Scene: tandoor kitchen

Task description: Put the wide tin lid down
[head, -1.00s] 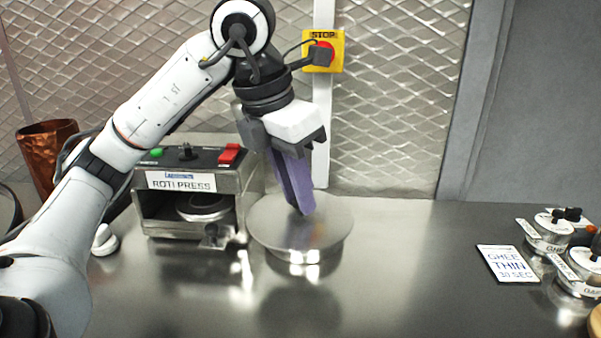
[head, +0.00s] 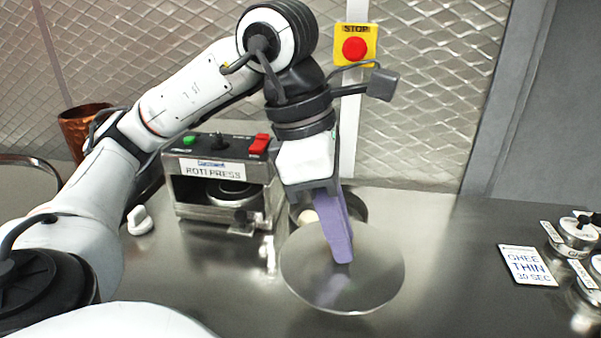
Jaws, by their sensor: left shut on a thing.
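The wide tin lid (head: 375,285) is a shiny round metal disc in front of the open tin. My left gripper (head: 341,250) points down over the lid's middle, its purple fingers shut on it. The fingers hide the part they hold. The lid looks roughly level; I cannot tell whether it touches the counter or hangs just above it. The open tin (head: 355,207) stands behind the lid, partly hidden by the lid and fingers, with something pale inside. My right gripper is not in view.
A roti press (head: 213,172) stands behind to the left, near a small white object (head: 140,221). A red stop button (head: 355,49) is on the back wall. A ghee sign (head: 527,265) and metal jars (head: 577,232) are at the right. The steel counter (head: 450,240) between lid and sign is clear.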

